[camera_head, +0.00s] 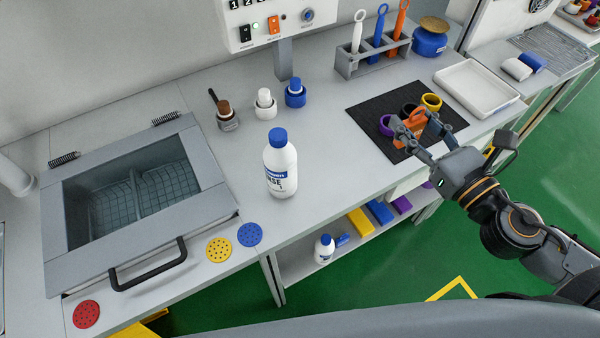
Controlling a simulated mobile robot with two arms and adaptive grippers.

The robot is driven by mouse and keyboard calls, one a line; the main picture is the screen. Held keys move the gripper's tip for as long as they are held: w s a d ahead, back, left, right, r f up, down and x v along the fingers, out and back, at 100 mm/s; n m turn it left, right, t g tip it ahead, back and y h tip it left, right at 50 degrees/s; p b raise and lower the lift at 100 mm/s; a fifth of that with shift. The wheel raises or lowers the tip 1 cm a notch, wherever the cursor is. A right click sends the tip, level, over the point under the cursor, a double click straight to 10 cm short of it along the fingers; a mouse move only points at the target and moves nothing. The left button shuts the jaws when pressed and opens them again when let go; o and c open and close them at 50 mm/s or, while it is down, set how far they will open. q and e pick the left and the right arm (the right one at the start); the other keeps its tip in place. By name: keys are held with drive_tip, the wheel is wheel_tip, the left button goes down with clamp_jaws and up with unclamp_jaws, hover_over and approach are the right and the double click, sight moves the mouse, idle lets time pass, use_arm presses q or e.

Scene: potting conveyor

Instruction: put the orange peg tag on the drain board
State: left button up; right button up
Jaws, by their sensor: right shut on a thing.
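My right gripper (412,124) reaches in from the right and is shut on an orange piece (409,134), which looks like the orange peg tag. The fingers partly cover it. It is at the black mat (372,101); I cannot tell whether it touches the mat. A ribbed grey surface (556,44) at the upper right looks like the drain board. It lies well beyond my gripper, to the right. My left gripper is not in view.
Purple (385,125), black and yellow (431,101) rings are close around the gripper. A white tray (472,92) lies between mat and ribbed surface. A white bottle (281,168) stands left.

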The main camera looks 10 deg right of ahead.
drive_tip(key=shift+w+a+r+n+y, duration=0.2)
drive_tip(key=shift+w+n+y, duration=0.1)
drive_tip(key=shift+y, duration=0.2)
drive_tip(key=shift+w+a, duration=0.1)
drive_tip(key=shift+a, duration=0.05)
drive_tip(key=shift+w+a, duration=0.2)
drive_tip(key=shift+a, duration=0.1)
drive_tip(key=w+a+f, duration=0.2)
drive_tip(key=a, duration=0.1)
drive_tip(key=w+a+f, duration=0.5)
drive_tip(key=f, duration=0.1)
drive_tip(key=shift+w+a+f+p, duration=0.2)
drive_tip(key=shift+w+a+p, duration=0.05)
drive_tip(key=shift+a+p, duration=0.15)
drive_tip(key=shift+w+a+f, duration=0.25)
drive_tip(key=shift+a+f, duration=0.05)
drive_tip(key=shift+f, duration=0.15)
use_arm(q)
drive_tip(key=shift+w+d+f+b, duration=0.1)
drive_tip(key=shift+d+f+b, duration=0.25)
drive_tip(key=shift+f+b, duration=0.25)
use_arm(e)
drive_tip(key=shift+w+a+f, duration=0.1)
drive_tip(key=shift+a+f, duration=0.05)
drive_tip(key=shift+f, duration=1.6)
